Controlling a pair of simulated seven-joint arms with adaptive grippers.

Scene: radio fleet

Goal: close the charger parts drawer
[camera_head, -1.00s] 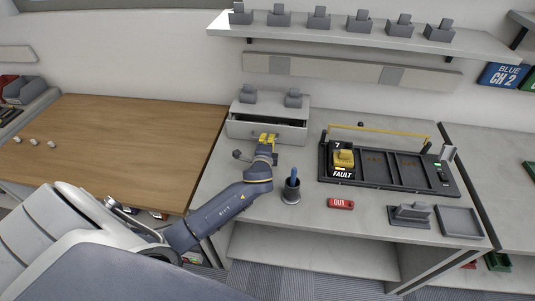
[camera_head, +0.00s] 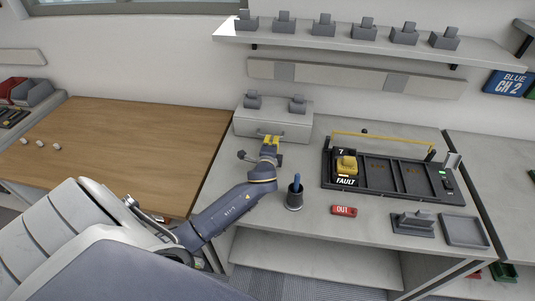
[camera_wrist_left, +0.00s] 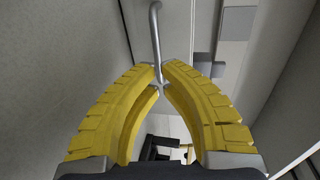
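The charger parts drawer (camera_head: 295,131) is in the grey cabinet at the back left of the grey bench. Its front looks flush with the cabinet, and no dark opening shows above it. My left gripper (camera_head: 270,141) is at the middle of the drawer front. In the left wrist view, the thin metal drawer handle (camera_wrist_left: 155,40) runs between the yellow fingertips of my left gripper (camera_wrist_left: 162,74), which are closed together around it. The head view hides part of the handle behind the fingers. My right gripper is not in view.
A pen cup (camera_head: 294,200) is close right of my left forearm. A black rack (camera_head: 390,196) with a yellow radio (camera_head: 347,163) and a red OUT tag (camera_head: 344,211) lie further right.

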